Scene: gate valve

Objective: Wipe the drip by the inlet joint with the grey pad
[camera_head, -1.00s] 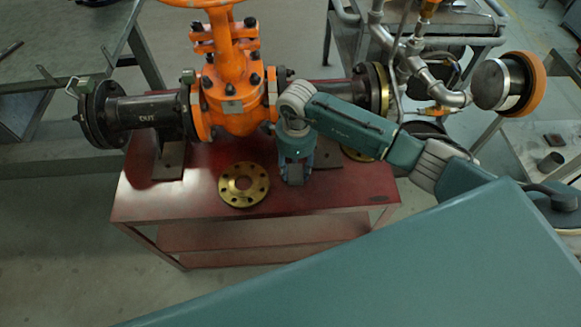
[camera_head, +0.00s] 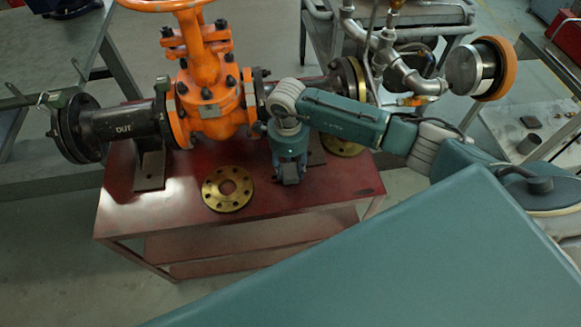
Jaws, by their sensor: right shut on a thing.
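My right gripper (camera_head: 290,174) points down over the red table, to the right of the loose brass flange. It is shut on a small dark grey piece, which looks like the grey pad (camera_head: 290,179); the fingers hide part of it. I cannot tell whether the pad touches the table top. The orange gate valve (camera_head: 207,85) stands behind and left of the gripper. The left pipe is marked OUT (camera_head: 124,130). The inlet side is on the right, with its flange (camera_head: 352,78) partly behind my right arm. I cannot make out the drip. My left gripper is out of view.
The brass flange (camera_head: 228,189) lies flat on the red table (camera_head: 140,208); another brass flange (camera_head: 343,147) is partly hidden by my arm. Silver piping and a gauge (camera_head: 470,68) stand at the right. The table's front left is clear.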

